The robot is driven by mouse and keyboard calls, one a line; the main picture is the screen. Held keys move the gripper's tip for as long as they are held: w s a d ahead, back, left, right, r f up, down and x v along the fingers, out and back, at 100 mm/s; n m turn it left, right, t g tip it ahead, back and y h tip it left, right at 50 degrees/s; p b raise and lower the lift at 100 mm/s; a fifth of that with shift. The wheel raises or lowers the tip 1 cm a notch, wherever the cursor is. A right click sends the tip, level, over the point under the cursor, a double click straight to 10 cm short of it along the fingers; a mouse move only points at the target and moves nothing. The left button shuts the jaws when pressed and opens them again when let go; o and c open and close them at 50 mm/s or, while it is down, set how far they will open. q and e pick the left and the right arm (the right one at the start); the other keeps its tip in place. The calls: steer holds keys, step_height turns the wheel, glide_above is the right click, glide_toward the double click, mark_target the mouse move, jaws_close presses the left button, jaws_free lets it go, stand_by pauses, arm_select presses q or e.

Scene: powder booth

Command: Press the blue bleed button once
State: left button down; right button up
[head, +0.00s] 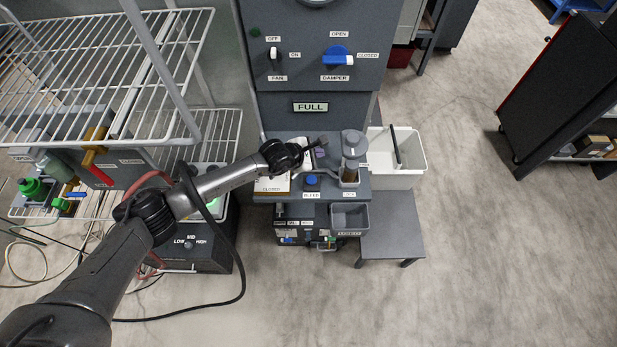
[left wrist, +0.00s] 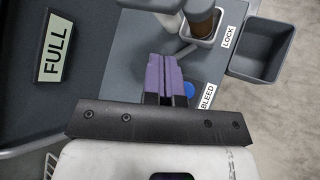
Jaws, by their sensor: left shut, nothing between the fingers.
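The blue bleed button (head: 312,180) sits on the grey shelf of the booth, just behind the BLEED label (head: 311,195). In the left wrist view the blue button (left wrist: 189,90) shows partly beside my fingers, which hide some of it. My left gripper (head: 320,154) is shut and empty, its purple fingertips together, above the shelf and a little behind the button in the head view. The purple fingertips also show in the left wrist view (left wrist: 164,74). They look apart from the button, but the height gap is hard to tell. My right gripper is not in view.
A capped cylinder (head: 352,155) stands right of the button, behind the LOCK label (head: 349,195). A small grey bin (head: 350,217) hangs at the front. The booth panel with the FULL sign (head: 310,107) rises behind. A wire rack (head: 90,80) stands left.

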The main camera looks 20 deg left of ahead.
arm_select(q)
steer(key=shift+s+a+f+m+g+y, duration=0.3)
steer(key=shift+s+f+m+g, duration=0.1)
steer(key=shift+f, duration=0.1)
steer(key=shift+s+a+f+m+g+y, duration=0.2)
steer(key=shift+s+f+m+g+y, duration=0.1)
steer(key=shift+f+m, duration=0.15)
steer(key=shift+f, duration=0.1)
steer(key=b, duration=0.6)
glide_above(312, 180)
step_height(312, 180, down, 7)
steer(key=shift+s+f, duration=0.1)
steer(key=shift+f+b, duration=0.5)
steer(key=shift+f, duration=0.2)
